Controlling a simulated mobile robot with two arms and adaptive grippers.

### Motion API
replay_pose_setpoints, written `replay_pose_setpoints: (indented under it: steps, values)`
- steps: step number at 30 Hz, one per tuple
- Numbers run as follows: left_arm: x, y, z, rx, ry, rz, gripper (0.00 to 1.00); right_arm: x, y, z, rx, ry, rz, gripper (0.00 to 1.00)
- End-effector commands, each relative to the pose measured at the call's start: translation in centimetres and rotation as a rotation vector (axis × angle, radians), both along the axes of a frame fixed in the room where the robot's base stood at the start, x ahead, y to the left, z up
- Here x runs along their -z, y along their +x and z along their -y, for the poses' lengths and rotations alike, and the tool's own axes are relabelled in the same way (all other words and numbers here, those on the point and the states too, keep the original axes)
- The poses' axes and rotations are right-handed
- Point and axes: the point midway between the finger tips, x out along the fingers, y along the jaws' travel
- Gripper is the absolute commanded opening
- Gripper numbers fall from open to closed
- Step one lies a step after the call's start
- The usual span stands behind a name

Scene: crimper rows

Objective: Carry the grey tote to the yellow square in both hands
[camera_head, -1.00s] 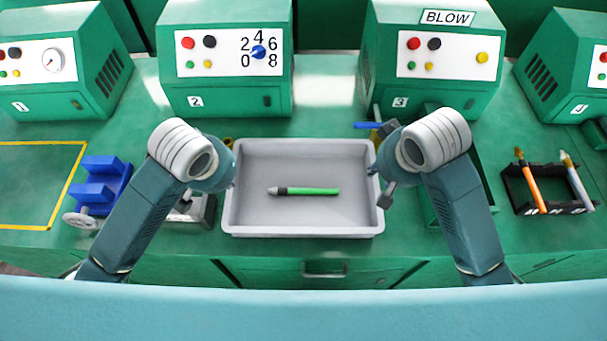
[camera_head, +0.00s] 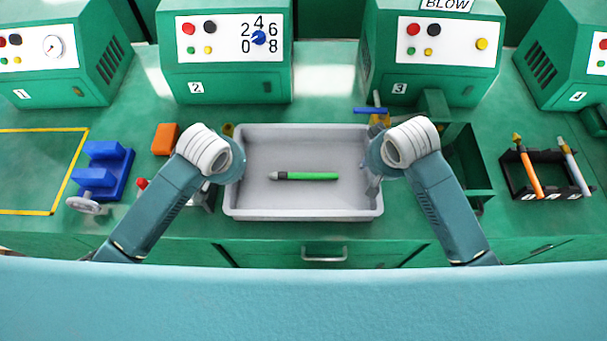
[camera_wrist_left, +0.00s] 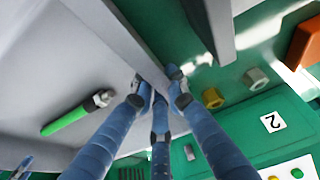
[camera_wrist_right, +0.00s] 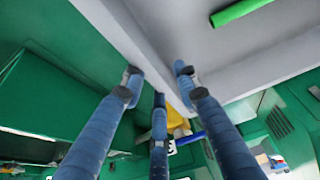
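The grey tote (camera_head: 303,214) stands level on the green bench in front of me, with a green and grey pen-like tool (camera_head: 305,176) lying inside. My left gripper (camera_wrist_left: 158,82) is at the tote's left wall, with fingers on both sides of it; they look closed against the wall. My right gripper (camera_wrist_right: 157,76) straddles the right wall, one finger inside and one outside; its fingers look further apart, and I cannot tell whether they press on it. In the head view both hands hide parts of the side walls. The yellow square (camera_head: 52,212) is an outline on the bench at far left.
A blue fixture (camera_head: 104,170) with a handwheel and an orange block (camera_head: 165,139) lie between the tote and the square. A black rack (camera_head: 548,192) with tools and a green open bin (camera_head: 465,165) are at right. Green machines line the back. The square looks empty.

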Motion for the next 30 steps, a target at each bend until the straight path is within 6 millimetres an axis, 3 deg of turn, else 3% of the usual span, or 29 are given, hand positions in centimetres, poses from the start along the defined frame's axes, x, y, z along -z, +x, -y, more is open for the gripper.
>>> replay_pose_setpoints:
  steps: [13,15,18,30]
  values:
    - [0.86,0.38,-0.03,0.0,0.001,0.001,0.13,0.89,0.33,-0.02,-0.001,0.0,0.0,0.3]
    - [0.85,0.37,-0.03,0.0,0.001,0.001,0.0,0.89,0.33,-0.02,-0.001,0.0,0.0,0.16]
    - [0.85,0.37,-0.03,0.0,0.001,0.001,0.0,0.88,0.33,-0.02,-0.001,0.001,0.0,0.0]
    - [0.71,0.46,-0.02,0.0,0.0,0.004,0.0,0.72,0.41,-0.03,-0.001,0.001,0.003,0.0]
